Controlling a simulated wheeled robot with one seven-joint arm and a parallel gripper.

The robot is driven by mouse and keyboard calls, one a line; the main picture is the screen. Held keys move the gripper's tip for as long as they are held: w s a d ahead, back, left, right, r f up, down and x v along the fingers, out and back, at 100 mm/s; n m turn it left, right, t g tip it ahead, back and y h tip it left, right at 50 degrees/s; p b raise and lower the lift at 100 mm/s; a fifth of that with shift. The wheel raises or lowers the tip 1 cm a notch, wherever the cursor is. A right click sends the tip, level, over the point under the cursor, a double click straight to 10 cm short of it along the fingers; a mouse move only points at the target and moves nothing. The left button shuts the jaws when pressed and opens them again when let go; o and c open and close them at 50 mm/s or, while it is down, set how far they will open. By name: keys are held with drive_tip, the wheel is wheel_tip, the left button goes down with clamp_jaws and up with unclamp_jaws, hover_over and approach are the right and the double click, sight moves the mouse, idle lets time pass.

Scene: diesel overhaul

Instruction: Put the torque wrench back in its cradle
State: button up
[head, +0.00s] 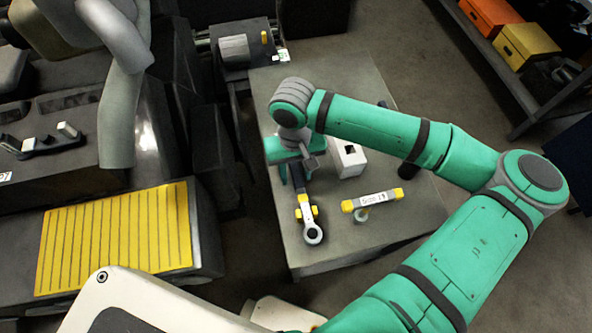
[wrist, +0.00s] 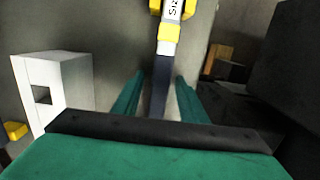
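The torque wrench (head: 307,206) has a dark handle, a pale labelled shaft with yellow parts and a ring head. In the head view it lies along the left side of the grey table, ring end toward the front. In the wrist view its dark handle (wrist: 161,82) runs between the two green fingers of my gripper (wrist: 160,82), with a visible gap at each side. My gripper (head: 296,166) is open over the handle end. A white bar marked like a size 19 label (head: 372,200), with yellow ends, sits to the wrench's right. I cannot tell which part is the cradle.
A white box with a square hole (head: 348,160) stands close to the right of my gripper, also in the wrist view (wrist: 62,88). A dark cylinder (head: 408,168) stands further right. The table's (head: 400,240) front right part is bare. A machine (head: 205,140) stands at left.

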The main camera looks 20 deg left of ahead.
drive_tip(key=r, duration=1)
drive_tip(key=shift+w+a+r, duration=0.3)
drive_tip(key=shift+w+r, duration=0.1)
